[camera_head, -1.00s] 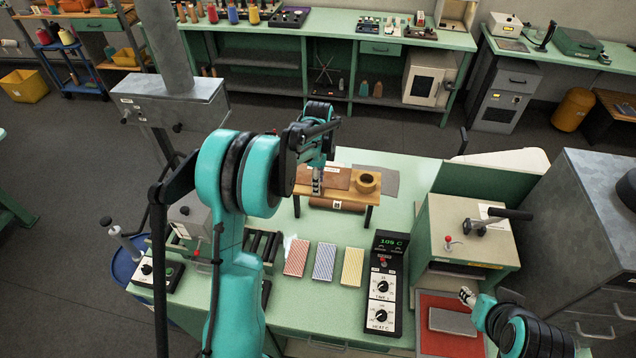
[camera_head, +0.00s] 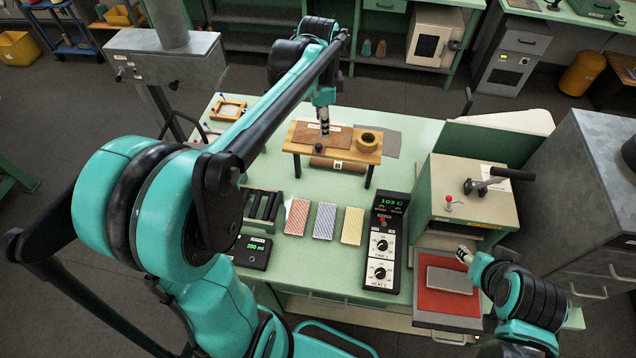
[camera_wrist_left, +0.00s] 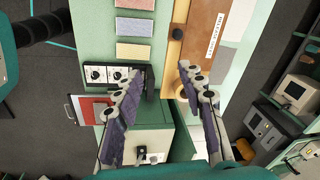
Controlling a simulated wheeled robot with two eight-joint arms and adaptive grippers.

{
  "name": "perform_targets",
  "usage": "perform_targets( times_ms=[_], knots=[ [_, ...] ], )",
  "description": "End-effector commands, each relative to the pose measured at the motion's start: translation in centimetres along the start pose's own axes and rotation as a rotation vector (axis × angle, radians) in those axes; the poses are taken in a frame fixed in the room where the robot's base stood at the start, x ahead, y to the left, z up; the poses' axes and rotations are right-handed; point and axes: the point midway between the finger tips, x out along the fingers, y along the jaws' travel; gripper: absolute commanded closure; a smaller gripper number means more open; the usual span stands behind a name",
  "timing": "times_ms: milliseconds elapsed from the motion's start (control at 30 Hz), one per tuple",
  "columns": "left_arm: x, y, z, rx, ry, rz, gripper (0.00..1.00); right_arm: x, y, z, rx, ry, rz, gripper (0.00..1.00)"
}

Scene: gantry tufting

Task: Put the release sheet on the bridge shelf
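The release sheet, a brown sheet (camera_head: 308,134) with a white label, lies flat on the wooden bridge shelf (camera_head: 360,154). The sheet (camera_wrist_left: 203,28) and the shelf's edge (camera_wrist_left: 171,52) also show in the left wrist view. My left gripper (camera_head: 324,130) is over the sheet in the head view. In the wrist view its two fingers (camera_wrist_left: 163,100) stand wide apart with nothing held between them. Any gap between fingertips and sheet is hard to judge. My right gripper (camera_head: 463,254) is beside a grey block; its finger opening is too small to tell.
A tape ring (camera_head: 368,140) and a dark knob (camera_head: 318,149) are on the shelf. A brown roll (camera_head: 325,163) lies beneath it. Three coloured pads, including a red one (camera_head: 298,216), and a heat controller (camera_head: 382,243) are in front. A green press (camera_head: 462,205) stands right.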

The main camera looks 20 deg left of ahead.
Motion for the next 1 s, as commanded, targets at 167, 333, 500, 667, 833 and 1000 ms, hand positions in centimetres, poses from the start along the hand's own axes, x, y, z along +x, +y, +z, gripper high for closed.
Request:
perform_targets(
  times_ms=[167,333,500,667,833,1000],
  knots=[
    [-1.8,5.4,0.8,-0.235,0.070,-0.091,0.60,0.0,0.0,0.0,0.000,0.000,0.000,0.60],
    [-2.1,10.2,1.8,-0.466,0.163,-0.157,0.60,0.0,0.0,0.0,0.000,0.000,0.000,0.60],
    [-1.3,14.8,3.0,-0.691,0.276,-0.197,0.60,0.0,0.0,0.0,0.000,0.000,0.000,0.60],
    [0.0,17.9,3.9,-0.858,0.372,-0.208,0.60,0.0,0.0,0.0,0.000,0.000,0.000,0.60],
    [0.9,19.3,4.4,-0.952,0.428,-0.207,0.60,0.0,0.0,0.0,0.000,0.000,0.000,0.60],
    [1.1,19.5,4.4,-0.971,0.439,-0.206,0.60,0.0,0.0,0.0,0.000,0.000,0.000,0.60]
  ],
)
